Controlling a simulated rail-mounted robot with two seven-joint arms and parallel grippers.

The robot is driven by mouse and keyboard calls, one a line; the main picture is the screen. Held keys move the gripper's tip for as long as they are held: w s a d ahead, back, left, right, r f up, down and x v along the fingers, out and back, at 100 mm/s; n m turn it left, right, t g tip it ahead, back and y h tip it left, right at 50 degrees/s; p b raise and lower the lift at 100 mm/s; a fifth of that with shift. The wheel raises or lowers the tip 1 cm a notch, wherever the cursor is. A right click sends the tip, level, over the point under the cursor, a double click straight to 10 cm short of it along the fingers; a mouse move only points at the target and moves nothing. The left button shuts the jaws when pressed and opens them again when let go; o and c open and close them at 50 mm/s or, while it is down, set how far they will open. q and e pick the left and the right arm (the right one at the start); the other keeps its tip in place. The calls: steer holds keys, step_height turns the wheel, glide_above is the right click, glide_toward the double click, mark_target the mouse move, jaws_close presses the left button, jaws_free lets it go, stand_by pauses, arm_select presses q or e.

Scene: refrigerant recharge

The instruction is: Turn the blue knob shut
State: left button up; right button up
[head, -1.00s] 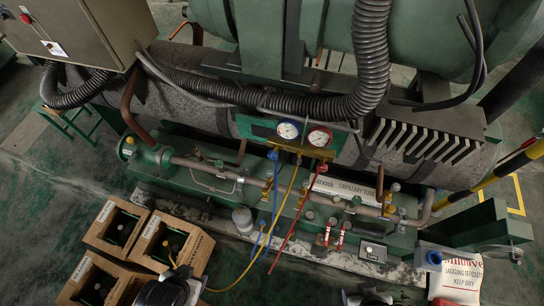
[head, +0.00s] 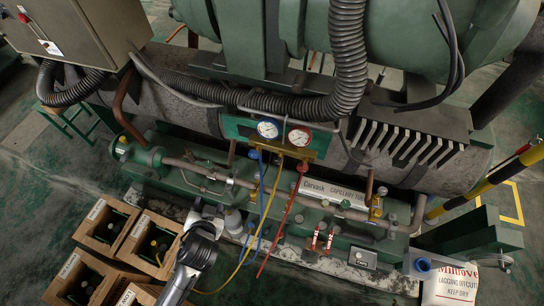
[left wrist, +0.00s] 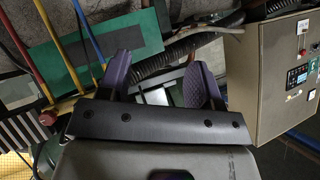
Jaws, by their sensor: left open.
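The blue knob (head: 254,154) is at the left end of the brass gauge manifold (head: 285,152), below the blue-faced gauge (head: 267,130). The red knob (head: 302,167) is on its right side, below the red-faced gauge (head: 299,136). I cannot make out the blue knob there. My right gripper is out of view.
Yellow (head: 258,215), blue and red hoses hang below the manifold. Wooden crates (head: 107,226) with dark cylinders stand at lower left. A grey control box (head: 78,38) is at upper left, and a white bag (head: 453,284) at lower right.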

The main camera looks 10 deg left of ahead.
arm_select(q)
steer(key=w+d+r+t+h, duration=0.1)
steer(key=w+d+t, duration=0.2)
steer(key=d+t, duration=0.1)
steer(key=t+h, duration=0.3)
steer(key=h, duration=0.2)
glide_toward(253, 157)
steer(key=shift+n+y, duration=0.3)
steer(key=w, duration=0.3)
steer(key=w+d, duration=0.1)
steer(key=w, duration=0.3)
steer(key=w+p, duration=0.1)
steer(key=w, duration=0.3)
steer(key=shift+d+r, duration=0.1)
steer(key=shift+d, duration=0.05)
steer(key=c, duration=0.9)
